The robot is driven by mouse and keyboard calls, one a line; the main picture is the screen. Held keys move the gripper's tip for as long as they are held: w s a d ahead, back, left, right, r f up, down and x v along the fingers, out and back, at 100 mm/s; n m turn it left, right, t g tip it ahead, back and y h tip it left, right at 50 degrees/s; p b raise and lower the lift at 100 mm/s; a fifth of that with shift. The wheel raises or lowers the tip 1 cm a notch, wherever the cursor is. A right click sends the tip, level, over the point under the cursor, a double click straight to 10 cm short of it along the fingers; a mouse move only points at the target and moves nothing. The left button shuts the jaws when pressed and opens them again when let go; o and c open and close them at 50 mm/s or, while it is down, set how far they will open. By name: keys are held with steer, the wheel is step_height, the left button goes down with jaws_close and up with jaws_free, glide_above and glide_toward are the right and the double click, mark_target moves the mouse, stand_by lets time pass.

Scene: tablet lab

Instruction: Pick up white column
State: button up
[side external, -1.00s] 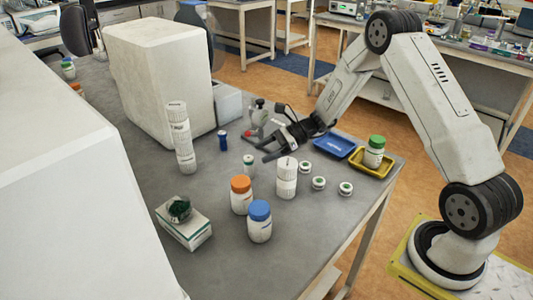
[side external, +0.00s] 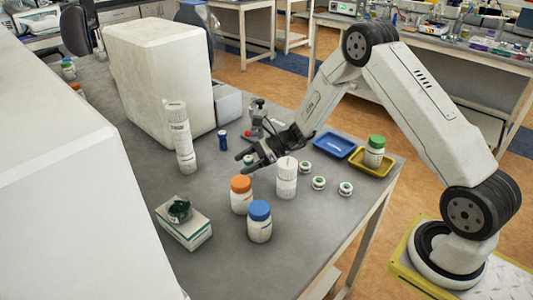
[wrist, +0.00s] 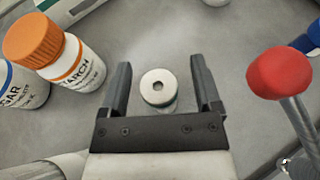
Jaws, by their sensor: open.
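A small white column (side external: 249,160) with a green band stands upright on the grey bench and is mostly hidden by my fingers in the side view. My gripper (side external: 246,163) is open and empty, with a finger on each side of the column. In the wrist view my gripper (wrist: 160,78) shows clear gaps on both sides of it.
A white cylinder (side external: 286,180), orange-capped bottle (side external: 241,197) and blue-capped bottle (side external: 260,226) stand near my gripper. A tall white cylinder (side external: 181,140) and blue vial (side external: 222,140) stand further left. A red-knobbed stand (wrist: 280,75) is close on the right in the wrist view.

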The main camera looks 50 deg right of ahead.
steer(key=shift+w+a+f, duration=0.2)
steer(key=shift+w+a, duration=0.05)
steer(key=shift+a, duration=0.15)
jaws_close()
